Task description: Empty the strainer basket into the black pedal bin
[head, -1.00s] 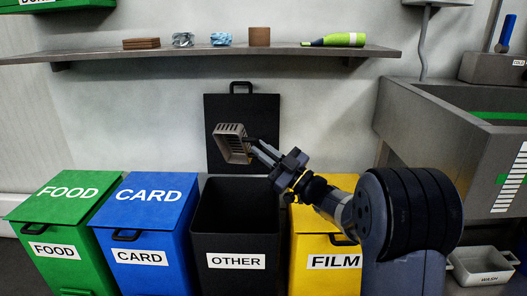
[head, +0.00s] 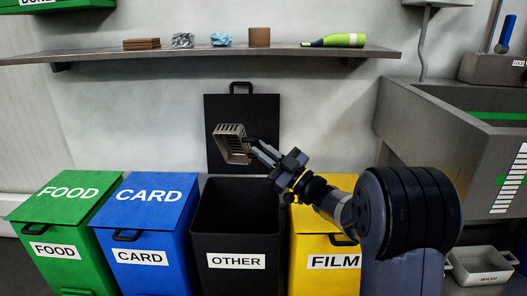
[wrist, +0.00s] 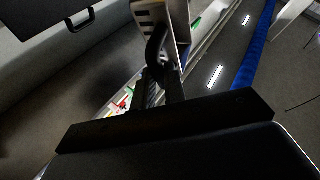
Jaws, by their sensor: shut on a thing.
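The black pedal bin (head: 236,243), labelled OTHER, stands between the blue and yellow bins with its lid (head: 264,118) raised against the wall. My gripper (head: 254,146) is shut on the handle of the strainer basket (head: 233,145), a small beige slotted basket. The basket is held tilted above the black bin's opening, in front of the raised lid, apart from the bin. In the wrist view, the basket (wrist: 174,22) shows only in part at the top, with its dark handle between the fingers of my gripper (wrist: 157,80). The basket's contents cannot be made out.
Green FOOD (head: 65,208), blue CARD (head: 150,207) and yellow FILM (head: 325,232) bins stand alongside, FOOD and CARD with lids down. A shelf (head: 200,53) with several small items runs above. A metal sink (head: 455,125) is at the right, with a WASH tray (head: 480,268) below.

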